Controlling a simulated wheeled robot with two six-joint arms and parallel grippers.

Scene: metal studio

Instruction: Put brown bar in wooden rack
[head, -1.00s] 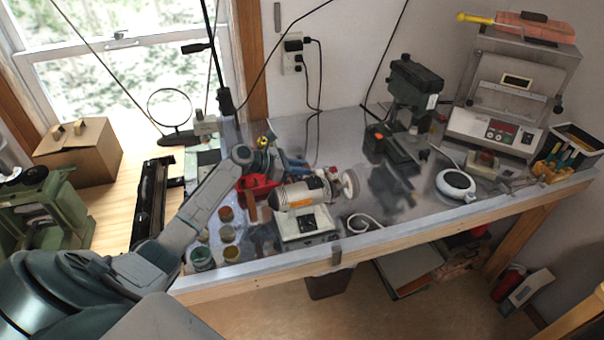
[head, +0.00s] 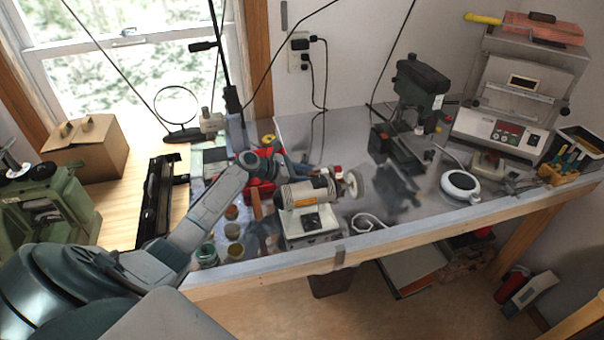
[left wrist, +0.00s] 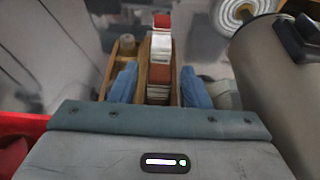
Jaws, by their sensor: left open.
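My left gripper (head: 297,168) reaches in over the bench behind the grinder. In the left wrist view its two blue fingers (left wrist: 160,85) are apart. The wooden rack (left wrist: 113,58) lies under and between them, with wooden walls and compartments. Between the fingers stand a brown piece (left wrist: 159,75) and white pieces, one with a red top (left wrist: 161,21). The brown piece seems to sit inside the rack; I cannot tell whether it is the brown bar or touches a finger. In the head view the rack is mostly hidden behind the grinder. My right gripper is not in view.
The bench grinder (head: 306,195) stands close on the near side of the gripper. A red bin (head: 262,192) lies under my arm, and small jars (head: 233,251) stand at the front left. A drill press (head: 415,100) is further right.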

